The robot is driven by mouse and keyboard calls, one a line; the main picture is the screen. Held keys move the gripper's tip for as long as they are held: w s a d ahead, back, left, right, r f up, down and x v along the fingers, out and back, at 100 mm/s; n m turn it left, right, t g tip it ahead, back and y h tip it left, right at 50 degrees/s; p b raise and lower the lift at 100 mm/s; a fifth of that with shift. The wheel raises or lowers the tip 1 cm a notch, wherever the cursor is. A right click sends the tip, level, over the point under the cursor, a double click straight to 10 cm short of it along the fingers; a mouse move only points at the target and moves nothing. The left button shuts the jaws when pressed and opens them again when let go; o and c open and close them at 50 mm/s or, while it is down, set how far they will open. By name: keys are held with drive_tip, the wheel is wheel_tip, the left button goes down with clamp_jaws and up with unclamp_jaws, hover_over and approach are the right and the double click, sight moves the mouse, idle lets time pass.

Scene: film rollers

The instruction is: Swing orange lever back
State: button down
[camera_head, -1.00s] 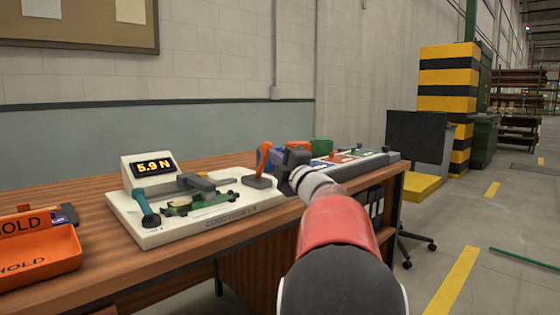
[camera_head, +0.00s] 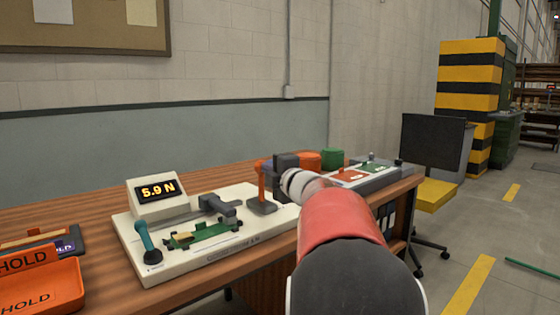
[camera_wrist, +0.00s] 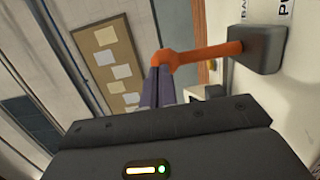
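The orange lever (camera_head: 262,182) stands nearly upright on its dark base, at the right end of the white test fixture (camera_head: 180,262). In the wrist view the lever (camera_wrist: 205,52) runs from a dark pivot block (camera_wrist: 258,48) to its free end in front of my fingers. My gripper (camera_head: 274,163) is at the top of the lever. In the wrist view its dark fingers (camera_wrist: 158,70) are close together with the lever's end at their tips. They look shut on it, though the contact is partly hidden.
The fixture carries a 5.9 N display (camera_head: 157,190), a teal-handled lever (camera_head: 146,240) and a green part (camera_head: 205,235). An orange HOLD bin (camera_head: 40,285) is at the left. Orange and green containers (camera_head: 332,159) and a grey panel (camera_head: 375,172) lie beyond my arm.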

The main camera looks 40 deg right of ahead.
sight(259, 163)
drive_tip(key=w, duration=0.1)
drive_tip(key=w+r, duration=0.1)
drive_tip(key=w, duration=0.1)
drive_tip(key=shift+w+a+p, duration=0.2)
drive_tip(key=shift+w+p, duration=0.1)
drive_tip(key=shift+p, duration=0.1)
drive_tip(key=shift+w+a, duration=0.1)
drive_tip(key=shift+w, duration=1.05)
